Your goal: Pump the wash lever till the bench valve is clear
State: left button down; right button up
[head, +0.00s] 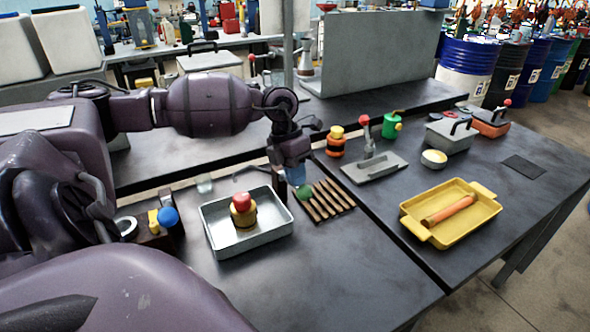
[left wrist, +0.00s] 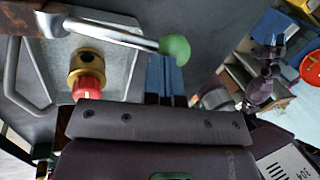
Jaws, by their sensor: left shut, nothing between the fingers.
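A brass valve with a red top (head: 243,211) stands upright in a grey metal tray (head: 213,247); I take it for the bench valve. It also shows in the left wrist view (left wrist: 87,73). A metal lever with a green knob (head: 304,193) is beside the tray; its rod and knob (left wrist: 174,48) show large in the left wrist view. My left gripper (head: 297,180) is shut and empty, its blue fingertips close to the green knob. I cannot tell whether they touch it. My right gripper is not in view.
Several brown rods (head: 328,203) lie right of the tray. A red-knobbed lever on a grey plate (head: 373,168) and a yellow tray (head: 462,228) holding an orange cylinder (head: 448,210) stand on the right bench. A blue knob (head: 168,216) is left of the tray. Bench front is clear.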

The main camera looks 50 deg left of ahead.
aim_at(299, 188)
pick_arm(q)
jog(key=shift+s+d+f+y+b, duration=0.15)
jog(key=shift+d+f+y+b, duration=0.3)
jog(key=shift+f+y, duration=0.35)
jog(key=shift+d+f, duration=0.2)
jog(key=shift+f, duration=0.4)
jog(key=shift+s+d+f+b, duration=0.15)
jog(key=shift+d+f+b, duration=0.05)
jog(key=shift+f+b, duration=0.35)
jog(key=shift+f, duration=0.15)
